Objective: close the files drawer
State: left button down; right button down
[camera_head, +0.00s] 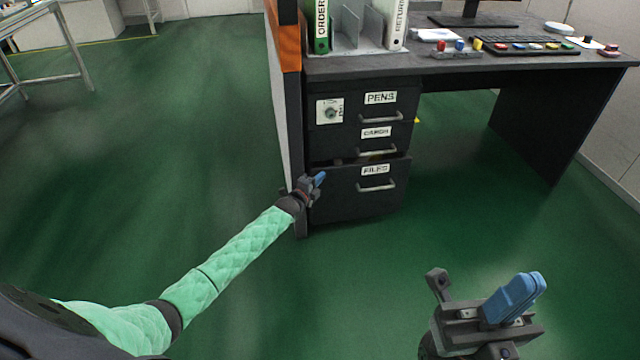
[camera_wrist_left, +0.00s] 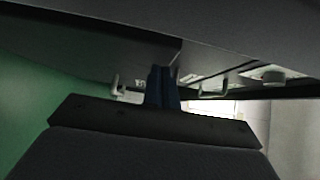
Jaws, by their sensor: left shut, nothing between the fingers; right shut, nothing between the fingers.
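The files drawer (camera_head: 350,196) is the bottom drawer of the dark desk pedestal, with a FILES label and a bar handle (camera_head: 376,186). It stands out a little, and a dark gap shows along its top edge. My left gripper (camera_head: 319,178) is shut and empty at the left part of the drawer front; whether it touches cannot be told. In the left wrist view its blue fingertips (camera_wrist_left: 162,88) are together, close to dark surfaces and handles. My right gripper (camera_head: 520,298) is shut and empty over the floor at the lower right.
Above are the pens drawer (camera_head: 380,98) and a middle drawer (camera_head: 376,133), both looking shut. A panel with an orange edge (camera_head: 285,35) stands left of the pedestal. The desk top (camera_head: 440,62) holds binders and a keyboard. The green floor in front is clear.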

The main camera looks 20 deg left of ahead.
pick_arm(q)
jog(key=shift+w, duration=0.1)
jog(key=shift+w+a, duration=0.7)
jog(key=shift+w, duration=0.3)
jog(key=shift+s, duration=0.1)
